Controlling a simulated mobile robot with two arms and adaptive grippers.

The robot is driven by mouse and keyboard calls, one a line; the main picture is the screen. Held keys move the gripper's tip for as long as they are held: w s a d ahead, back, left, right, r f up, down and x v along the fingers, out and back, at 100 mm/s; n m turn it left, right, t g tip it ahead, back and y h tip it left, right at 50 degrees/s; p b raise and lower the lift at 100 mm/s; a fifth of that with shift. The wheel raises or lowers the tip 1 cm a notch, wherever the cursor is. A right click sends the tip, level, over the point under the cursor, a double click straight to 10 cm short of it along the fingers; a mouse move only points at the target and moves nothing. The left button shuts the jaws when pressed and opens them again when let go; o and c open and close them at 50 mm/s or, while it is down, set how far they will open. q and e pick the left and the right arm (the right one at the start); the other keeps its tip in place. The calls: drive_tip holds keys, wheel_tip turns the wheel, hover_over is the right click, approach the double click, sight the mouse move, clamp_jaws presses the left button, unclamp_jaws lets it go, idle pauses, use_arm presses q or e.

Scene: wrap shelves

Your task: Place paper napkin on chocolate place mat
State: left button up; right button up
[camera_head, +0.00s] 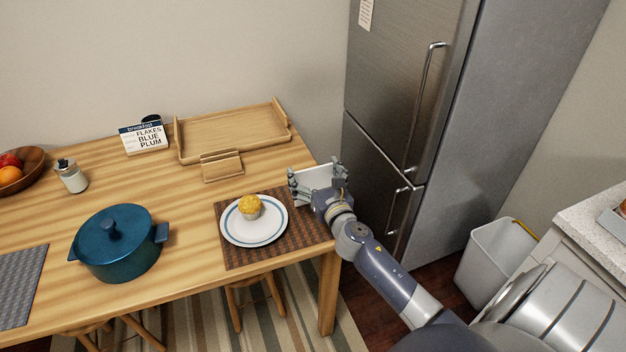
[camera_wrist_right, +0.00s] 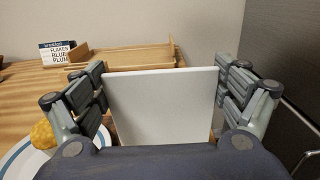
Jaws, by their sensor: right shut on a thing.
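The white paper napkin (camera_head: 315,178) is a flat square held in my right gripper (camera_head: 317,183), which is shut on it above the table's right edge, at the back right of the place mat. In the right wrist view the napkin (camera_wrist_right: 163,107) stands between the two fingers (camera_wrist_right: 163,92). The chocolate-brown woven place mat (camera_head: 243,256) lies at the table's right end. A white plate with a blue ring (camera_head: 237,234) sits on it, holding a yellow-topped muffin (camera_head: 249,207). A strip of mat to the right of the plate is bare. My left gripper is not in view.
A blue lidded pot (camera_head: 118,243) stands left of the mat, with a grey mat (camera_head: 18,285) farther left. A wooden tray (camera_head: 232,133), small wooden holder (camera_head: 222,167) and breakfast sign (camera_head: 144,138) stand behind. The fridge (camera_head: 400,120) is close to the table's right side.

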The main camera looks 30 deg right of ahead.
sight(313, 185)
wheel_tip(313, 185, down, 2)
drive_tip(key=shift+f+b, duration=0.1)
drive_tip(key=shift+b, duration=0.2)
drive_tip(key=shift+f, duration=0.1)
drive_tip(key=o, duration=0.4)
